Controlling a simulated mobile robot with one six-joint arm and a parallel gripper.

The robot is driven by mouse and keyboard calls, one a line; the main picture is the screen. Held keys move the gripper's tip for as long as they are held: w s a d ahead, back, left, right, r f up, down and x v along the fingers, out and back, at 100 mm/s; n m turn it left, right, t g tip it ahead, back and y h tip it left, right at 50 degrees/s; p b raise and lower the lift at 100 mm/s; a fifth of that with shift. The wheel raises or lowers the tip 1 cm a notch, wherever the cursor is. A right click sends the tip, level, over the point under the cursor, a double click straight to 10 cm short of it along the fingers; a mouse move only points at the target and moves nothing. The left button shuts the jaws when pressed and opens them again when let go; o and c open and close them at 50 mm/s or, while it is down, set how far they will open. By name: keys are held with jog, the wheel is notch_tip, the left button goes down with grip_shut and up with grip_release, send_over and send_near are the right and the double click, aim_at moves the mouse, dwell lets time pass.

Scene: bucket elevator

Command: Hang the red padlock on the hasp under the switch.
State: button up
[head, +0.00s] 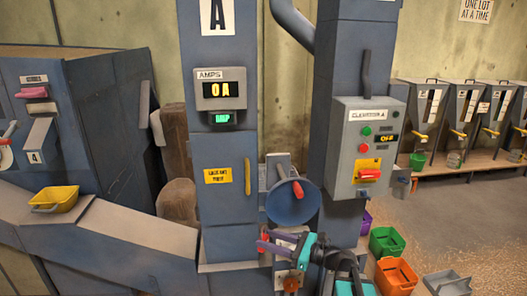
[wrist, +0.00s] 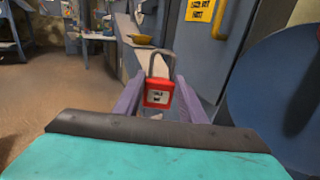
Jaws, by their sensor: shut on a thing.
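The red padlock (wrist: 158,94) is held between the purple fingers of my gripper (wrist: 160,97) in the wrist view. Its grey shackle points up, and a white label is on its front. In the head view my gripper (head: 263,243) is low in the middle, in front of the elevator casing, with a small bit of red at its fingertips. The control box (head: 366,145) is up and to the right of it, apart from it. A red switch (head: 369,174) sits on a yellow plate on the box front. The hasp under it is too small to make out clearly.
A blue round dish-shaped part (head: 293,202) with a red handle stands just above my gripper. A yellow tray (head: 55,199) rests on the sloping chute at left. Green (head: 386,242) and orange (head: 396,276) bins stand on the floor at right. Open floor lies beyond them.

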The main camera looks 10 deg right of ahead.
jog(key=shift+r, duration=0.15)
notch_tip(320, 180, up, 8)
dwell(0.4)
jog(key=shift+a, duration=0.1)
dwell(0.3)
